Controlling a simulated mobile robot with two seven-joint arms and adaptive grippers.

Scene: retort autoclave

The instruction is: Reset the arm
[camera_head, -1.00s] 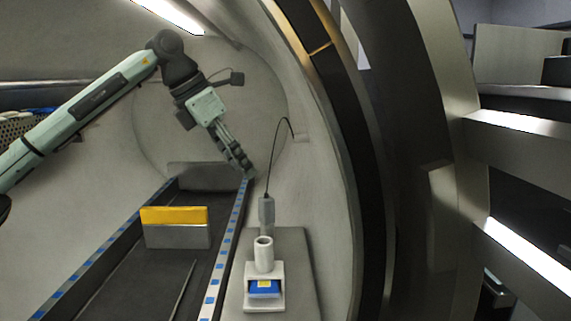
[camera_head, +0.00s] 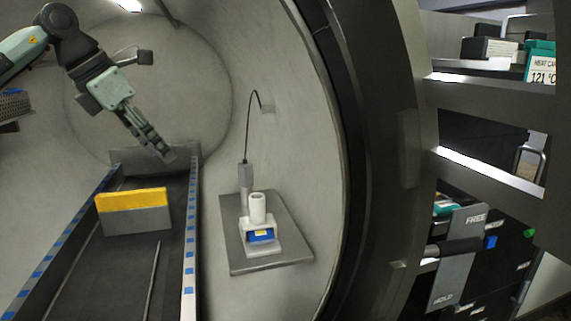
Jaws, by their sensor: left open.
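My left arm comes in from the upper left. Its gripper (camera_head: 166,156) points down and to the right over the far end of the dark track inside the chamber. It is open, and nothing shows between its fingers. It is apart from the yellow-topped grey block (camera_head: 134,211) on the track and from the white holder (camera_head: 264,245) on the side shelf. My right gripper is not in view.
The dark track (camera_head: 120,275) has rails with blue marks. A grey shelf (camera_head: 292,255) on the right wall bears the white holder and a grey probe (camera_head: 245,174) with a thin cable. The chamber's thick rim (camera_head: 375,130) curves at right, with racks beyond it.

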